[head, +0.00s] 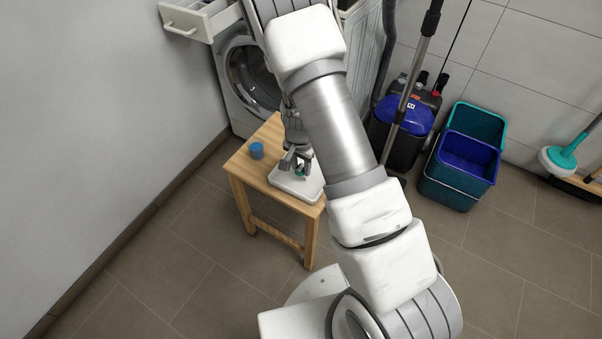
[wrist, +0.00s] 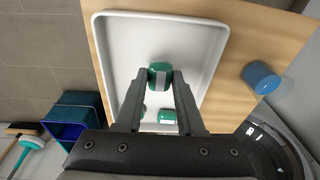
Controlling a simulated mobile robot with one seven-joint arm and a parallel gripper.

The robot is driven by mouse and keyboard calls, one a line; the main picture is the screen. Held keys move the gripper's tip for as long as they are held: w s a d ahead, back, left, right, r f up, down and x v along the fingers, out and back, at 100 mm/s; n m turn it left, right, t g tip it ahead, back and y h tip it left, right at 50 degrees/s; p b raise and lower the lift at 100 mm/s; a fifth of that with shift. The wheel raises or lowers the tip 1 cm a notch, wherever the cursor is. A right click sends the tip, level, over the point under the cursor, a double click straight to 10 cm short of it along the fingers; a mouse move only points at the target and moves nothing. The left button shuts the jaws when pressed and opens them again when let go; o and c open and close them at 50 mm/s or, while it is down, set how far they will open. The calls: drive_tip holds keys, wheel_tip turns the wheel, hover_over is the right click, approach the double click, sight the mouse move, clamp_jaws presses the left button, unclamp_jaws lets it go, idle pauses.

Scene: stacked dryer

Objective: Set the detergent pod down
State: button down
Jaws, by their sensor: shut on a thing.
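A green and white detergent pod (wrist: 160,76) is held between the fingertips of my gripper (wrist: 161,80). In the head view, my gripper (head: 297,163) points down over the white tray (head: 285,180), with a bit of green showing at its tips. The white tray (wrist: 122,45) lies on the wooden table, and the held pod is over its inside. I cannot tell whether the pod touches the tray floor. Another green and white pod (wrist: 167,116) lies in the tray between the fingers, with a further green piece beside it, partly hidden by a finger.
A small blue cup (head: 256,150) stands on the wooden table (head: 240,168) beside the tray; it also shows in the wrist view (wrist: 262,77). A front-loading machine (head: 250,75) stands behind, under an open drawer (head: 200,20). Bins (head: 462,160) stand on the floor at right.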

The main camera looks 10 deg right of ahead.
sight(301, 169)
drive_tip(key=shift+f+b, duration=0.35)
drive_tip(key=shift+f, duration=0.95)
drive_tip(key=shift+f, duration=0.2)
drive_tip(key=c, duration=0.5)
unclamp_jaws()
